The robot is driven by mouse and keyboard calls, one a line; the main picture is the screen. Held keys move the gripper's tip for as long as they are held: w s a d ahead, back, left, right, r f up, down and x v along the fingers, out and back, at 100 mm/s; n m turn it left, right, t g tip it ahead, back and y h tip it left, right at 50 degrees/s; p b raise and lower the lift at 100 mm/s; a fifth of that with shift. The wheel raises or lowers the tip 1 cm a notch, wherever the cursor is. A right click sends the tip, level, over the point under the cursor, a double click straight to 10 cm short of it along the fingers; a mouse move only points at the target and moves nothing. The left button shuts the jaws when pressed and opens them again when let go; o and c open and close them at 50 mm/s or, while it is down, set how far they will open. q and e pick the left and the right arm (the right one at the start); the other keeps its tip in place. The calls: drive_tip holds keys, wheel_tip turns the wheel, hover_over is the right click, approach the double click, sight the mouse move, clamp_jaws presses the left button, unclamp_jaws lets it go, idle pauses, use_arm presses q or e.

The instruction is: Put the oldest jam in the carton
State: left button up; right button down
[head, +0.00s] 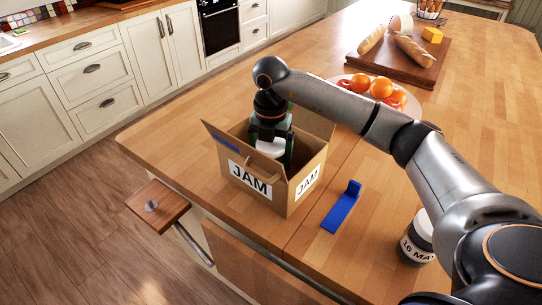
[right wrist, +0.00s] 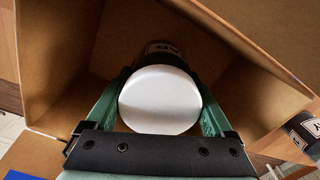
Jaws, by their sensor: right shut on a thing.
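The open cardboard carton (head: 288,197), marked JAM on its sides, stands on the wooden island top. My right gripper (head: 271,143) reaches down into it from above. Its green fingers are shut on a dark jam jar with a white lid (right wrist: 160,100), inside the carton walls. The lid also shows in the head view (head: 269,148). This jar's label is mostly hidden and I cannot read its date. Whether its base touches the carton floor is hidden. Another dark jar (head: 417,240), its label reading "16 MA", stands outside near my right arm. My left gripper is out of view.
A blue object (head: 341,208) with a raised end lies right of the carton. Behind are a plate of oranges (head: 381,88) and a board (head: 405,68) with bread and cheese.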

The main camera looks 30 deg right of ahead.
unclamp_jaws()
drive_tip(key=shift+f, duration=0.1)
wheel_tip(320, 180, up, 12)
drive_tip(key=shift+r, duration=0.2)
idle(0.7)
